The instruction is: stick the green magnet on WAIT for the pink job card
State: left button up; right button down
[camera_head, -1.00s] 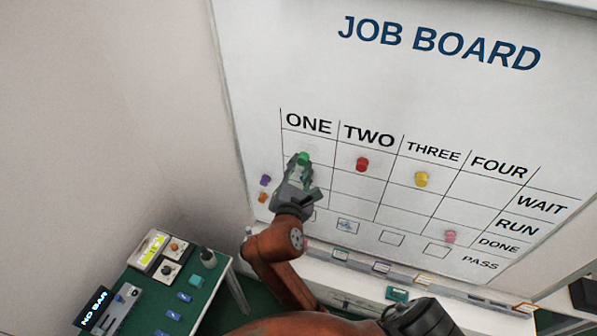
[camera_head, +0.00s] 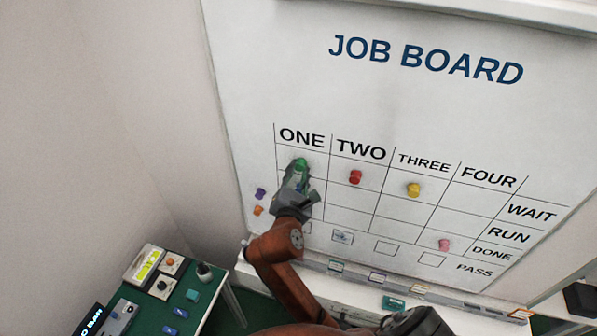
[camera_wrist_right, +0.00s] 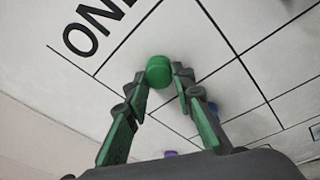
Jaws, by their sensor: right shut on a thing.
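The green magnet (camera_head: 301,163) is at the tips of my right gripper (camera_head: 301,169), in the ONE column just under its heading, level with the WAIT row. In the right wrist view, the green magnet (camera_wrist_right: 159,72) sits between the two fingertips, which are shut on it. I cannot tell whether it touches the job board (camera_head: 420,120). Several job cards, such as one under TWO (camera_head: 342,237), show small; I cannot tell which is pink. My left gripper is not in view.
A red magnet (camera_head: 355,177) under TWO and a yellow one (camera_head: 413,190) under THREE are in the top row. A pink magnet (camera_head: 444,244) is lower. Purple (camera_head: 261,194) and orange (camera_head: 258,211) magnets are at the board's left. A green bench (camera_head: 200,310) stands lower left.

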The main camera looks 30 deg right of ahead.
jog(key=c, duration=1.6)
grip_release()
